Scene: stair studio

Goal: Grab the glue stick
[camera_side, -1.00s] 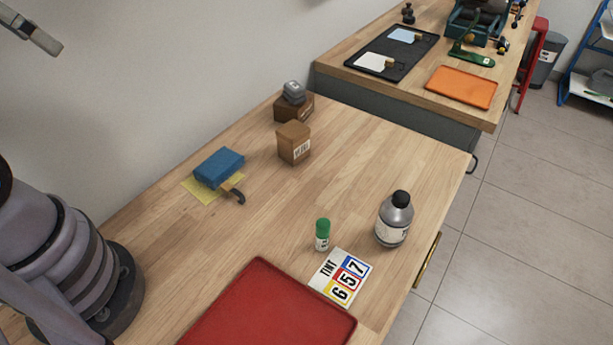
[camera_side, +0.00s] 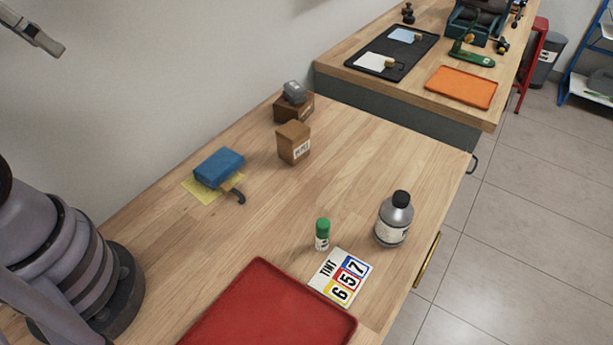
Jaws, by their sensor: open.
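The glue stick (camera_side: 322,235) is a small upright tube with a green cap and a white label. It stands on the wooden bench, between the red tray and the grey bottle, just behind the number card. My gripper (camera_side: 45,42) shows only in part at the upper left edge, high above the bench and far from the glue stick. It is open, and nothing shows in it.
A grey bottle (camera_side: 394,219) with a black cap stands right of the glue stick. A number card (camera_side: 340,277) and a red tray (camera_side: 262,312) lie in front. A blue block (camera_side: 218,167), a cardboard box (camera_side: 294,143) and a brown block (camera_side: 305,110) sit farther back. The bench middle is clear.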

